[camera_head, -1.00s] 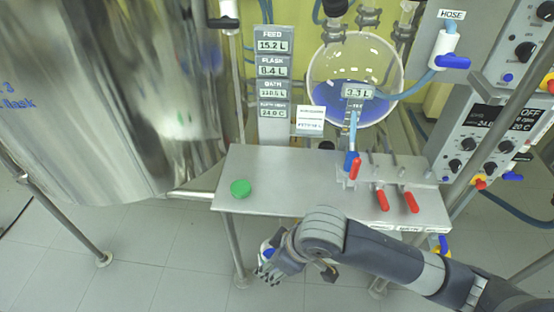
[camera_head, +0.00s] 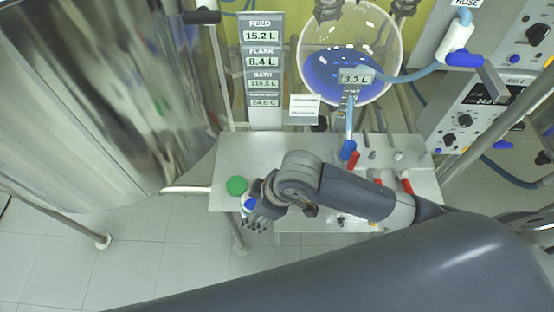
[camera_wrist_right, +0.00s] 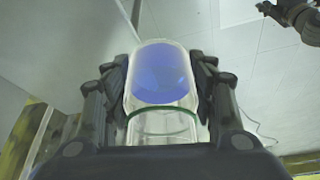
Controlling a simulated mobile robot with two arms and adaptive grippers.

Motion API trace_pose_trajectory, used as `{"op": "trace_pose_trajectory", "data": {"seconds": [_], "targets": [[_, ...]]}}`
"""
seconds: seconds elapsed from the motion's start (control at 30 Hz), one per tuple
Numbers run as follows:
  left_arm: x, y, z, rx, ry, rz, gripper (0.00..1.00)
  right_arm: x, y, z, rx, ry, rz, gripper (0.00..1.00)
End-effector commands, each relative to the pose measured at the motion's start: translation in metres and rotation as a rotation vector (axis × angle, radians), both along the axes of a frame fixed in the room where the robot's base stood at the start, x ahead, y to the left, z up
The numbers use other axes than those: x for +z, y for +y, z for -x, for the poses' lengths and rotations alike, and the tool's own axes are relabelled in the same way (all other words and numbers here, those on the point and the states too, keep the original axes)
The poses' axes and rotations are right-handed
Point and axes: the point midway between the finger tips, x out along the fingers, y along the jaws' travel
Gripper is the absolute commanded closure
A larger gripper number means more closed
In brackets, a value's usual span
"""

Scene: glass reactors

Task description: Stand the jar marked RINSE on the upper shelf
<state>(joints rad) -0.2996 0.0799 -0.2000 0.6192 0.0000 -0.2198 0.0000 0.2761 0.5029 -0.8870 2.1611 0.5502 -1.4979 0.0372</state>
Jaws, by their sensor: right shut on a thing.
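The jar lies between both fingers in the right wrist view. No RINSE mark is readable. A dark jointed part (camera_wrist_right: 298,14), perhaps my left gripper, shows at the wrist view's top right corner; its jaws are unclear.
A green-topped item (camera_head: 236,186) stands on the shelf's left end. A large steel vessel (camera_head: 110,90) is at left. The middle of the shelf looks bare. A lower shelf (camera_head: 300,239) shows beneath.

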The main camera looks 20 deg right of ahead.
Motion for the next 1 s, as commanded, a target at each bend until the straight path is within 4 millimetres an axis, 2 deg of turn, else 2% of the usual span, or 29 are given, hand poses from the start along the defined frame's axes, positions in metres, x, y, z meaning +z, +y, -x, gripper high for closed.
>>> {"op": "trace_pose_trajectory", "data": {"seconds": [0.3, 0.5, 0.7, 1.0], "targets": [[0.021, 0.000, 0.000, 0.000, 0.000, 0.000, 0.39, -0.004, -0.065, -0.059, -0.008, -0.001, 0.004, 0.78], [0.029, 0.000, -0.001, 0.000, -0.001, 0.000, 0.39, -0.009, -0.096, -0.089, -0.006, -0.003, 0.002, 0.78], [0.032, 0.000, -0.001, 0.000, -0.001, 0.000, 0.39, -0.014, -0.106, -0.098, -0.002, -0.001, -0.002, 0.78], [0.042, 0.000, -0.001, 0.000, -0.001, 0.000, 0.39, -0.045, -0.106, -0.098, -0.002, -0.004, -0.001, 0.78]]}}
